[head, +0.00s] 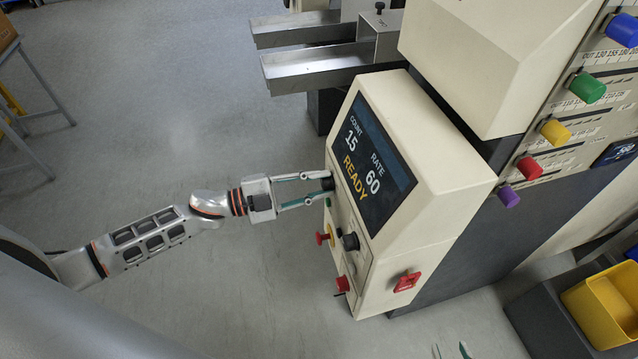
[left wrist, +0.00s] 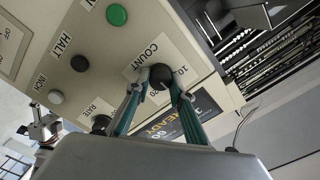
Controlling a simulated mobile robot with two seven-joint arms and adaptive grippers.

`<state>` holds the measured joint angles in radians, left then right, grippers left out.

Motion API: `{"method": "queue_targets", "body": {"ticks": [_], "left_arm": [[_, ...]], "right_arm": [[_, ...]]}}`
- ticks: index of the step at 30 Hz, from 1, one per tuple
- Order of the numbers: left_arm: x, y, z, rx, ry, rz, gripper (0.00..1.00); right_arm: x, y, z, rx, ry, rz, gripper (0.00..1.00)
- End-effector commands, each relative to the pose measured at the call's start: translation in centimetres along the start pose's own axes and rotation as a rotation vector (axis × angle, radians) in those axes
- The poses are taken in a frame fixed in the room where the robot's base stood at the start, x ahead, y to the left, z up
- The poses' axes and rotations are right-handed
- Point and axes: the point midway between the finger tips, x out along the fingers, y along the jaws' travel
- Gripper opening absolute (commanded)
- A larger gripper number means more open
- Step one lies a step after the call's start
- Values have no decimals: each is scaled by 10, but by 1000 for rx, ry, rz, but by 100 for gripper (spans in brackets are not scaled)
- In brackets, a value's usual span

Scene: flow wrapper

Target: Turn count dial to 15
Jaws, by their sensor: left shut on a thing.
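The count dial is a black knob (head: 328,184) at the upper left of the cream control panel. In the left wrist view the black count dial (left wrist: 161,76) sits on a white label reading COUNT, with 10 and 20 marks. My left gripper (head: 322,184) is shut on the dial, one finger on each side. The screen (head: 373,165) reads COUNT 15, RATE 60 and READY. My right gripper (head: 451,351) shows only as two fingertips, apart, at the bottom edge, with nothing seen between them.
A red switch (head: 407,282) is on the cabinet side. Coloured knobs line the machine at right. A yellow bin (head: 600,310) stands lower right.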

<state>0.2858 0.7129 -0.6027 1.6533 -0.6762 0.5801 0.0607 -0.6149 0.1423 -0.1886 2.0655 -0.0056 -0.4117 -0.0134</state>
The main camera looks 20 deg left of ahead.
Motion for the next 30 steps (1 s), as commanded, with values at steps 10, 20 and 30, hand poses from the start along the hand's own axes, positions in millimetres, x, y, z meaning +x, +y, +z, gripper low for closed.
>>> {"method": "queue_targets", "body": {"ticks": [10, 20, 30], "left_arm": [[0, 0, 0, -1, 1, 0, 39], [-21, 2, 1, -3, -3, 3, 39], [-89, 2, 0, -3, -2, 3, 39]], "right_arm": [[0, 0, -1, 0, 1, 1, 35], [1, 0, 0, 0, 2, 0, 35], [0, 0, 0, 1, 1, 0, 35]]}}
